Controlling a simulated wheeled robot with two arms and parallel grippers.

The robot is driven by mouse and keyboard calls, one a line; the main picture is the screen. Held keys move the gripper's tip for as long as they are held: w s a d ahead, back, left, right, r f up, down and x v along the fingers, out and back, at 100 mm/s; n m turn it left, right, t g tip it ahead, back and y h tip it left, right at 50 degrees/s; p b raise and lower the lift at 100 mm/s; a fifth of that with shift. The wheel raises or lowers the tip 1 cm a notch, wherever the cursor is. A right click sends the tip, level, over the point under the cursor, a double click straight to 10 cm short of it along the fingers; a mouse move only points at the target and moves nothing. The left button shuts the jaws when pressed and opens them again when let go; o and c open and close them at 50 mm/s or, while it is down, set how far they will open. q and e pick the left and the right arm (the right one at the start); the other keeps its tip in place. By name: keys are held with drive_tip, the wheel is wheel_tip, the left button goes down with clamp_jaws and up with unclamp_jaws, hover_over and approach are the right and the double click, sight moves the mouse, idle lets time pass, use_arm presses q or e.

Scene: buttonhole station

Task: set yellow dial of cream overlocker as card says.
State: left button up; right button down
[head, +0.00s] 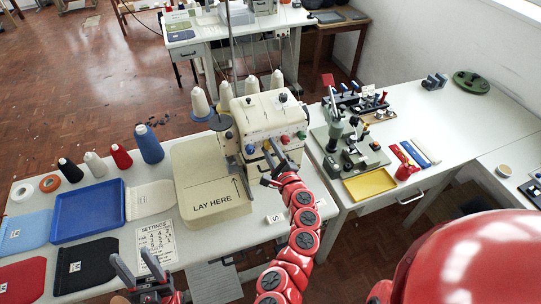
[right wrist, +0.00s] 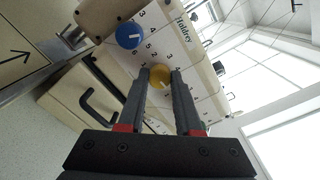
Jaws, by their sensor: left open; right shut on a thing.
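The cream overlocker (head: 262,113) stands on the white table with a row of coloured dials on its front. My right gripper (head: 268,160) reaches up to this front. In the right wrist view its fingers (right wrist: 161,84) are shut on the yellow dial (right wrist: 160,76), which has a pale pointer mark. Numbers are printed around it; the exact setting is hard to read. The blue dial (right wrist: 129,35) is beside it, apart from the fingers. The settings card (head: 156,243) lies on the table, its rows too small to read surely. My left gripper (head: 143,270) is open and empty near the card.
A blue tray (head: 88,211), thread spools and cloth pieces fill the table's left side.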

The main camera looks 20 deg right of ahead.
drive_tip(key=n+b, duration=0.2)
drive_tip(key=shift+a+f+n, duration=0.1)
drive_tip(key=shift+f+n, duration=0.1)
drive_tip(key=shift+n, duration=0.2)
drive_tip(key=n+b, duration=0.2)
drive_tip(key=n, duration=0.1)
drive_tip(key=shift+b, duration=0.35)
drive_tip(key=n+b, duration=0.3)
drive_tip(key=n, duration=0.2)
drive_tip(key=shift+r, duration=0.15)
drive_tip(key=shift+n, duration=0.4)
drive_tip(key=c, duration=0.6)
unclamp_jaws()
